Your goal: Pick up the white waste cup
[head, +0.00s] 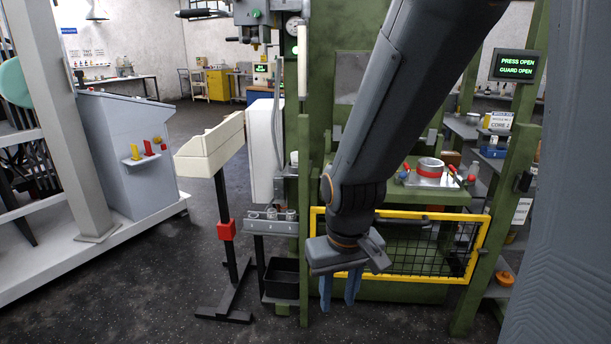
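My gripper (340,291) hangs at the end of my dark arm, in front of the green press. Its two blue fingers point down and stand apart, with nothing seen between them. A small whitish cup-like thing (294,158) stands on a ledge beside the white box, up and left of my gripper. It may be the white waste cup, but it is too small to be sure. Several small grey cups (271,213) sit in a row on a narrow rail below it. My gripper is apart from all of these.
The green press has a yellow-framed mesh guard (432,249) close behind my gripper. A black bin (283,277) sits low to the left. A cream box on a black stand (211,147) is further left. A red-banded ring (429,169) lies on the press table. Dark floor is clear at front left.

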